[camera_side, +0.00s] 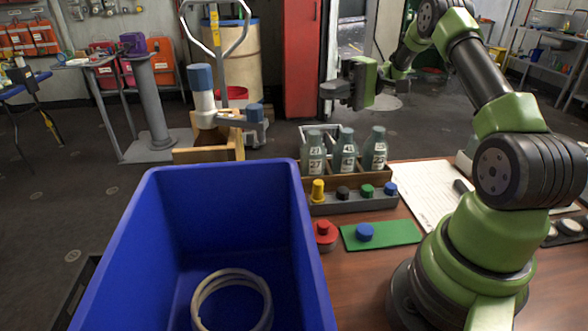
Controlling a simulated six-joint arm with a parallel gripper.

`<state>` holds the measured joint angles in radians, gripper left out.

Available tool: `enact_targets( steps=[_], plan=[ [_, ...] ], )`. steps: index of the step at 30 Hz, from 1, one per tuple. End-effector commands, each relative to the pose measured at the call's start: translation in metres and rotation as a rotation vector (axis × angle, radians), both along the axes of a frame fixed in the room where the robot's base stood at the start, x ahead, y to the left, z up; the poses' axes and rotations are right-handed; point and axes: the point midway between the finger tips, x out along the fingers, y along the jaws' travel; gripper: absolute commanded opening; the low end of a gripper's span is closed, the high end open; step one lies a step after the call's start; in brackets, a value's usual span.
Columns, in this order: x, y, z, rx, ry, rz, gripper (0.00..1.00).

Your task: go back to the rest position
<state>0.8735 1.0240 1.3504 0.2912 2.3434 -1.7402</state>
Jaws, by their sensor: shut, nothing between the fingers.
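My gripper (338,90) is at the upper middle of the side view, at the end of my green and black arm. It is raised well above the table and points to the left. It is shut and holds nothing. It is apart from the bottles (346,152) and everything else on the table. The bottles stand upright in a crate below it.
A large blue bin (142,236) with a beige ring (232,283) inside stands at the front left. A grey rack (350,205) holds coloured knobs. A red knob (323,234), a green mat (402,233) with a blue knob (365,232), and paper (424,190) lie nearby.

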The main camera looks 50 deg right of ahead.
Motion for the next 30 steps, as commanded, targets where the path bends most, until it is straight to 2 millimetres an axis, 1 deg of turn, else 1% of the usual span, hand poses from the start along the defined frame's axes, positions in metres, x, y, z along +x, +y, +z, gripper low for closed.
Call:
enact_targets(
  steps=[1, 4, 7, 9, 12, 15, 19, 24, 27, 30],
  plan=[
    [0.000, 0.013, 0.009, -0.045, 0.026, 0.040, 0.00],
    [-0.006, 0.044, 0.028, -0.169, 0.110, 0.123, 0.00],
    [-0.019, 0.077, 0.045, -0.329, 0.200, 0.193, 0.00],
    [-0.032, 0.097, 0.054, -0.444, 0.251, 0.219, 0.00],
    [-0.052, 0.122, 0.065, -0.610, 0.302, 0.226, 0.00],
    [-0.074, 0.141, 0.073, -0.767, 0.325, 0.196, 0.00],
    [-0.103, 0.158, 0.080, -0.949, 0.311, 0.112, 0.00],
    [-0.137, 0.170, 0.085, -1.115, 0.219, -0.058, 0.00],
    [-0.152, 0.172, 0.087, -1.158, 0.145, -0.165, 0.00],
    [-0.163, 0.173, 0.087, -1.169, 0.080, -0.251, 0.00]
  ],
)
